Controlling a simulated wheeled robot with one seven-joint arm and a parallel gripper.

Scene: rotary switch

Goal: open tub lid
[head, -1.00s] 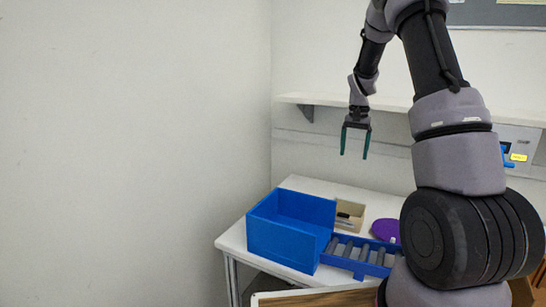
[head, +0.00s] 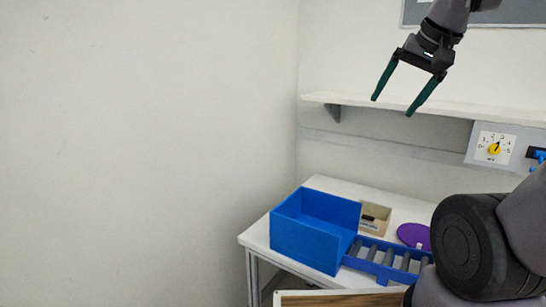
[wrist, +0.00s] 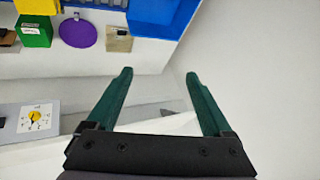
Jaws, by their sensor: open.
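My gripper (head: 393,106) is open and empty, high in front of the wall above the shelf. It is tilted, with its two green fingers spread; they also show in the wrist view (wrist: 158,76). A flat round purple piece (head: 414,235) lies on the table and also shows in the wrist view (wrist: 78,33). A green box (wrist: 34,32) with a yellow part (wrist: 38,6) above it stands near the purple piece in the wrist view. I cannot tell which of these is the tub or its lid. My gripper is far from all of them.
A large blue bin (head: 306,240) stands at the table's left, with a blue roller rack (head: 385,258) beside it and a small beige box (head: 375,217) behind. A wall shelf (head: 400,107) and a panel with a yellow dial (head: 494,148) are at the back. My arm hides the table's right.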

